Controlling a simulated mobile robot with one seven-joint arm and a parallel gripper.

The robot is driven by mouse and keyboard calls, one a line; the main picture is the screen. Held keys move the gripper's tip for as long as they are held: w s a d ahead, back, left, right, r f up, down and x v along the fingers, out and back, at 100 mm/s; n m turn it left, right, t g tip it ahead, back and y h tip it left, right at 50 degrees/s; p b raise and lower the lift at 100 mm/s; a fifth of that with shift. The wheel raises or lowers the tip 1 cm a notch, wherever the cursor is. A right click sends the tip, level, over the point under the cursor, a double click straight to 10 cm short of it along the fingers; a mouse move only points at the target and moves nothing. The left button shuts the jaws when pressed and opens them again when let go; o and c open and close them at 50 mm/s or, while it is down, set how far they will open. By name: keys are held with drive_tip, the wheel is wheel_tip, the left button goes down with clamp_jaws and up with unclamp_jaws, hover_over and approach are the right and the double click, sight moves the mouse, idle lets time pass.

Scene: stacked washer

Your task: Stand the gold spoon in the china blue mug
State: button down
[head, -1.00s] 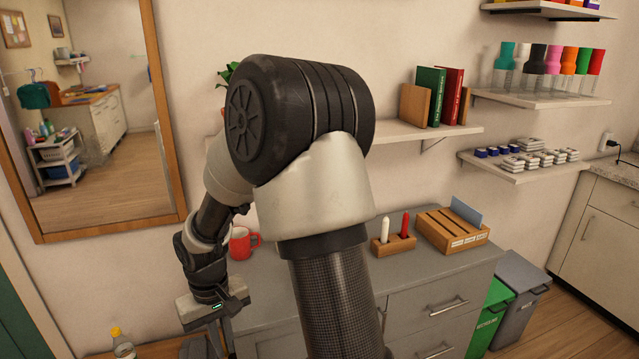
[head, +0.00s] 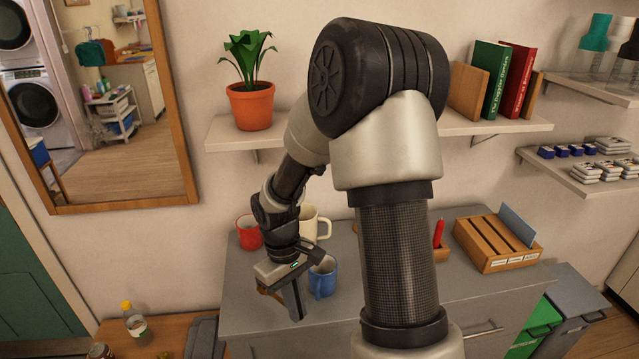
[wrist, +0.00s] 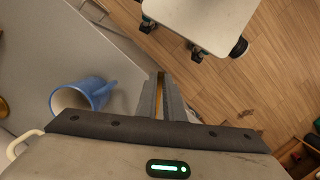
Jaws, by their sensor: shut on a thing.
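The china blue mug (head: 322,277) stands upright on the grey cabinet top (head: 372,325), just right of my gripper (head: 295,300) in the head view. In the wrist view the mug (wrist: 82,96) is left of my fingers, apart from them, and its mouth faces left. My gripper (wrist: 160,90) is shut on a thin gold strip, the gold spoon (wrist: 159,98), mostly hidden between the fingers. A small brownish piece shows beside the fingers in the head view; I cannot tell if it is the spoon.
A red mug (head: 249,232) and a cream mug (head: 315,225) stand behind my gripper. A wooden organiser (head: 495,242) is at the right. A shelf with a potted plant (head: 250,105) hangs above. A low wooden table with a bottle (head: 135,322) is at the left.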

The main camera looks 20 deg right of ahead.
drive_tip(key=s+d+r+n+h+p, duration=0.2)
drive_tip(key=d+r+n+h+p, duration=0.3)
drive_tip(key=d+r+n+h, duration=0.5)
drive_tip(key=w+a+r+n+t+h+p, duration=0.1)
drive_tip(key=w+r+n+t+h+p, duration=0.3)
drive_tip(key=w+r+n+t, duration=0.7)
wheel_tip(320, 180, down, 12)
drive_tip(key=m+h+b, duration=0.1)
drive_tip(key=b, duration=0.8)
drive_tip(key=shift+a+r+b, duration=0.15)
drive_tip(key=shift+b, duration=0.15)
drive_tip(key=shift+s, duration=0.1)
drive_tip(key=c, duration=1.8)
unclamp_jaws()
